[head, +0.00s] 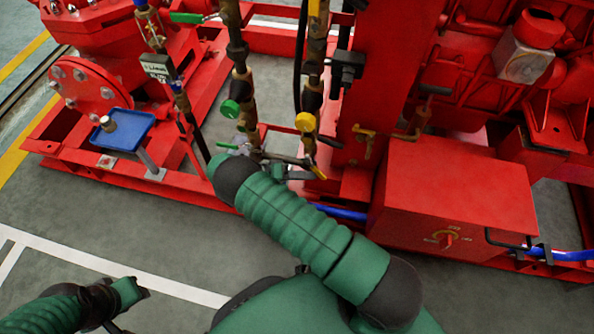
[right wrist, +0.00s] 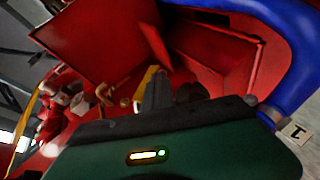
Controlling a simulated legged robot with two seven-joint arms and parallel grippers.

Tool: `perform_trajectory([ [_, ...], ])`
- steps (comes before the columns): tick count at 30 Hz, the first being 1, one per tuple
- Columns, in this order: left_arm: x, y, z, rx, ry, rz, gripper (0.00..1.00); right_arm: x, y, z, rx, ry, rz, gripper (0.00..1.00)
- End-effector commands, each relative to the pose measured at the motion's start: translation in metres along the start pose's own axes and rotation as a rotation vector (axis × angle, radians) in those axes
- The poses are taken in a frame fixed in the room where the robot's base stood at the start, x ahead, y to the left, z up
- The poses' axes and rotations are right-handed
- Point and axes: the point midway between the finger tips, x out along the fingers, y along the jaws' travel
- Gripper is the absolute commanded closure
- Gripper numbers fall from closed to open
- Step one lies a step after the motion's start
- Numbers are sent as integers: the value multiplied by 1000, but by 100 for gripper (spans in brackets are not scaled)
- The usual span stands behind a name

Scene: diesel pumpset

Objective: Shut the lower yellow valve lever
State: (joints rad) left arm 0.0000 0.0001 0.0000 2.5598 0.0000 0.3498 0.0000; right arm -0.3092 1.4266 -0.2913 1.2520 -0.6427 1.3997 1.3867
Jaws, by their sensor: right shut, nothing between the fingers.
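The lower yellow valve lever (head: 318,169) is a small strip at the foot of the right-hand brass pipe. My right gripper (head: 300,173) is beside it, its fingers shut and empty. In the right wrist view the shut fingers (right wrist: 157,92) stand in front of a yellow strip (right wrist: 147,78), which they partly cover. I cannot tell whether they touch it. A second yellow lever (head: 313,8) is higher on the same pipe. My left gripper (head: 138,290) is low at the left, away from the pipes; its fingers are too unclear to read.
A yellow round cap (head: 305,122) is above the lower lever, and a green cap (head: 231,108) is on the left pipe. A red box (head: 440,195) stands to the right. A blue hose (head: 342,213) runs low behind my right arm. The left floor is clear.

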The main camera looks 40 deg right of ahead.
Motion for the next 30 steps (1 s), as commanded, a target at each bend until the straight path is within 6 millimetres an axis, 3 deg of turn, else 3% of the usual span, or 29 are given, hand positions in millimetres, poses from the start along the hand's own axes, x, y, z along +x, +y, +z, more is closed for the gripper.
perform_trajectory([
  [9,20,0,5,0,0,0,64,19,14,10,-112,63,276,100],
  [18,10,0,2,0,0,0,64,28,34,9,-109,58,269,100],
  [30,-3,0,-1,0,0,0,64,34,46,9,-110,58,266,100],
])
